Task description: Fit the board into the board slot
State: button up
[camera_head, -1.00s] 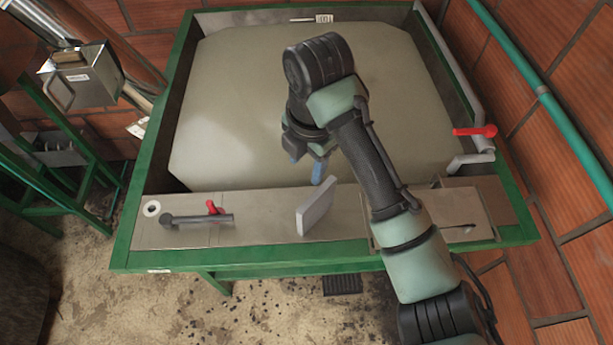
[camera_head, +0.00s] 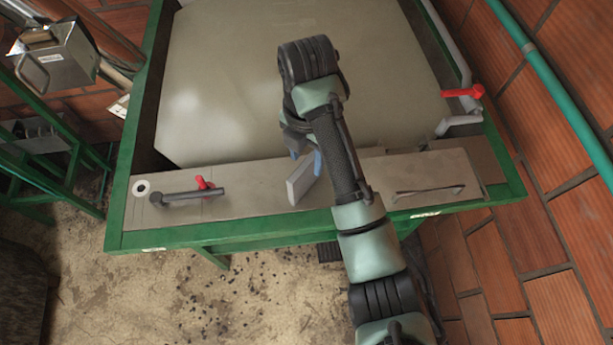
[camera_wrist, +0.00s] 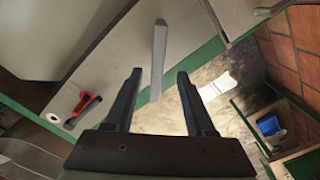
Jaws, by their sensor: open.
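The board (camera_head: 301,178) is a thin pale grey slab, upright and somewhat tilted, at the metal front ledge (camera_head: 240,178) of the green-framed tank. My gripper (camera_head: 306,158) is just behind and above it, partly hidden by my arm. In the wrist view the board (camera_wrist: 158,60) appears edge-on between the two open fingers (camera_wrist: 159,74), with a gap on both sides. I cannot make out a board slot. Whether the board's lower edge touches the ledge is not clear.
A red-handled valve (camera_head: 203,184) and a white ring (camera_head: 141,188) are on the ledge's left. A metal panel with a handle (camera_head: 428,190) is right of my arm. Another red lever (camera_head: 463,91) and a grey pipe stand at the right. A brick wall (camera_head: 560,215) bounds the right side.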

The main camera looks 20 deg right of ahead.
aim_at(306, 162)
jog(key=f+b, duration=0.1)
jog(key=f, duration=0.1)
jog(key=f+b, duration=0.1)
jog(key=shift+w+f+b, duration=0.3)
jog(key=shift+f+b, duration=0.05)
jog(key=shift+f, duration=0.05)
jog(key=shift+d+f+p, duration=0.1)
jog(key=shift+f+p, duration=0.1)
jog(key=shift+p, duration=0.5)
jog(key=shift+f, duration=0.5)
grip_shut()
